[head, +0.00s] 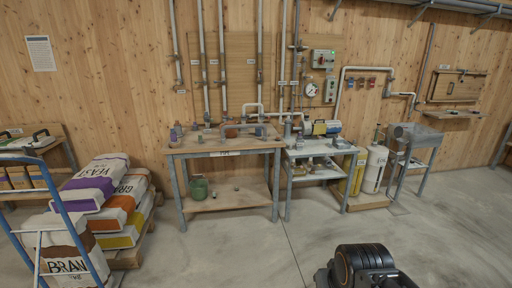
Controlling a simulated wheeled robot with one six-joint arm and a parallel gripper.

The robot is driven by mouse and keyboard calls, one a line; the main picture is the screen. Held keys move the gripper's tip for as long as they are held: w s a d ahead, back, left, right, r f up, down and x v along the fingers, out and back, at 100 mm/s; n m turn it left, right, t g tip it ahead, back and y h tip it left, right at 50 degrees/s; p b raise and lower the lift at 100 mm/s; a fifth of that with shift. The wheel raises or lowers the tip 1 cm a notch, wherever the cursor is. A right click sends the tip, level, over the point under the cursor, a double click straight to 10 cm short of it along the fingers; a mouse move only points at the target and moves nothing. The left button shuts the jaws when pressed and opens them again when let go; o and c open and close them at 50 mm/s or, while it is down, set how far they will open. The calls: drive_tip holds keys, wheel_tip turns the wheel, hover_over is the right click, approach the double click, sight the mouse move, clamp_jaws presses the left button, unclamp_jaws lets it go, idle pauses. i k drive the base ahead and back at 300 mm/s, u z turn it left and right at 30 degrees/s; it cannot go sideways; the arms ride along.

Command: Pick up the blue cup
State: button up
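I cannot pick out a blue cup for certain in the head view. Several small items, too small to name, stand on the wooden workbench (200,149) against the back wall. Among them, at its left end, are small purplish-blue containers (174,134). A black part of my arm with an orange ring shows at the bottom edge, right of centre, well in front of the bench. My gripper's fingers are not visible.
A green can (199,188) sits on the bench's lower shelf. A metal table (318,151) with a pump adjoins on the right, then yellow and white cylinders (374,168). Feed sacks (97,183) and a blue-framed trolley (62,202) stand left. The concrete floor ahead is clear.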

sight(258, 130)
drive_tip(key=u, duration=0.2)
drive_tip(key=i, duration=2.3)
drive_tip(key=u, duration=0.5)
drive_tip(key=i, duration=1.9)
drive_tip(key=u, duration=0.2)
